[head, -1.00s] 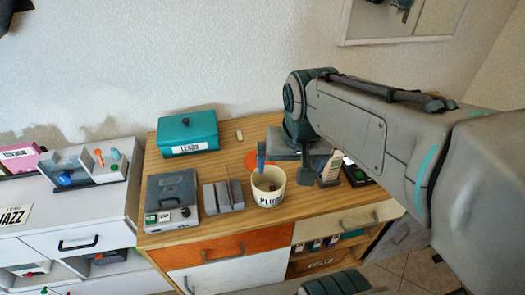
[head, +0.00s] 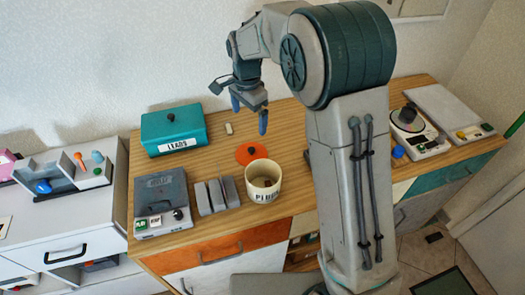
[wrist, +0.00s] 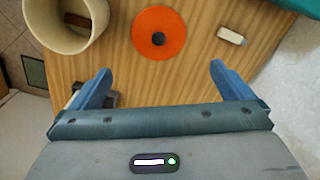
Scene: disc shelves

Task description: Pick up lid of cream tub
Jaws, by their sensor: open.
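The cream tub (head: 263,190), labelled PLUGS, stands open at the front of the wooden cabinet top. It also shows at the upper left of the wrist view (wrist: 93,40). Its lid appears to be the orange disc (head: 251,154) with a dark central knob, lying flat on the wood just behind the tub. The lid is at the top centre of the wrist view (wrist: 159,36), knob up. My gripper (head: 249,114) is open and empty, above the cabinet top and behind the lid in the head view. The lid lies beyond the fingertips (wrist: 160,78) in the wrist view.
A teal LEADS box (head: 175,131) stands at the back left. A grey case (head: 161,200) and grey block holder (head: 216,196) stand left of the tub. A small white block (head: 229,128) lies near the lid. A white scale-like device (head: 415,131) stands right.

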